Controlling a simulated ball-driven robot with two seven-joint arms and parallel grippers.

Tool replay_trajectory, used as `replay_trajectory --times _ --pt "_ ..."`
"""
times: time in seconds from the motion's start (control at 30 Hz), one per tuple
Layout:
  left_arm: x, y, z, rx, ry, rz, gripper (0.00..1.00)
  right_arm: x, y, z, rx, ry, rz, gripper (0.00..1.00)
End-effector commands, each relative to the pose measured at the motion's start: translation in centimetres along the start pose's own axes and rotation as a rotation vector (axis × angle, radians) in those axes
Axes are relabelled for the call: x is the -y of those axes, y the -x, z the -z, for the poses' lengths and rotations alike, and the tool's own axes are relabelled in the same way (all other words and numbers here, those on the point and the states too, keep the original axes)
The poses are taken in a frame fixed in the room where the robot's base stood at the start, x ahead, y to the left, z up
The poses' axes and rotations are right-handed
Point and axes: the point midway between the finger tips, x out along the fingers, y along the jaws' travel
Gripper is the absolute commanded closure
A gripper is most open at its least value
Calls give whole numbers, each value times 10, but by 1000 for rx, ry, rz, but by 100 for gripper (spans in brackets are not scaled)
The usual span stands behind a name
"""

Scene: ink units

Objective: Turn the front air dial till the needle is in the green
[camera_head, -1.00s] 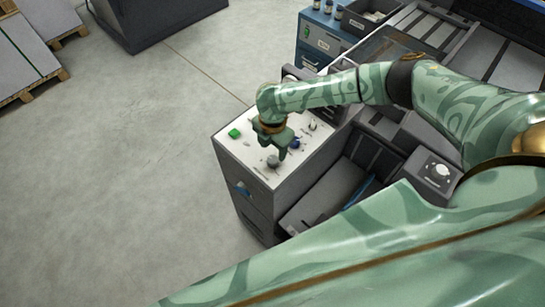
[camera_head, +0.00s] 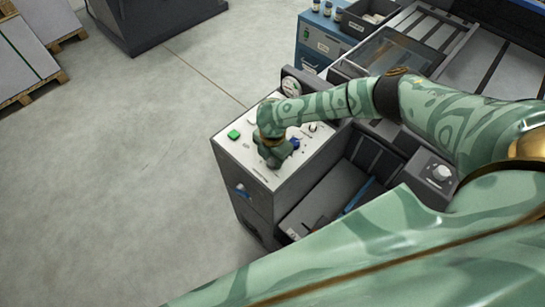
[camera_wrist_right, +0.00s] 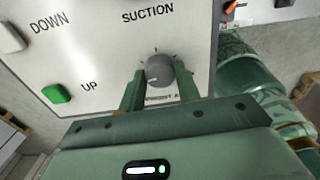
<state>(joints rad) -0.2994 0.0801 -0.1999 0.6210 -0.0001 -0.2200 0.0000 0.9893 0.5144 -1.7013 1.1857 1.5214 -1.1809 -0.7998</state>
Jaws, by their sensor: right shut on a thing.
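The front air dial (camera_wrist_right: 160,70) is a round grey knob with a pale pointer mark on the white panel top (camera_head: 262,172). In the right wrist view it sits between the fingers of my right gripper (camera_wrist_right: 160,85), which is shut on it; the label below it is partly covered. In the head view my right gripper (camera_head: 273,159) points down at the panel and hides the dial. A round gauge (camera_head: 291,87) stands at the panel's back edge; its needle is too small to read. My left gripper is not in view.
On the panel are a green UP button (camera_head: 233,134), a blue knob (camera_head: 295,143) close to my gripper and a pale knob (camera_head: 313,127). A pale DOWN button (camera_wrist_right: 10,38) shows in the wrist view. Clear floor lies left of the cabinet (camera_head: 232,175).

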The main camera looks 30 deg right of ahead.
Motion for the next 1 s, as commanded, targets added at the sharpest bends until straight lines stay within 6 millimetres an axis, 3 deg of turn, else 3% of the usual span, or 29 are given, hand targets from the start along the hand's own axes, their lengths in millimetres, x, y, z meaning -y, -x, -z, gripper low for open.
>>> replay_trajectory --times 0.37,1.0 --pt "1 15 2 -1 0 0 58 1 2 0 0 -137 2 90" --pt "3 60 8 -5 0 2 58 1 3 1 0 -724 2 90"
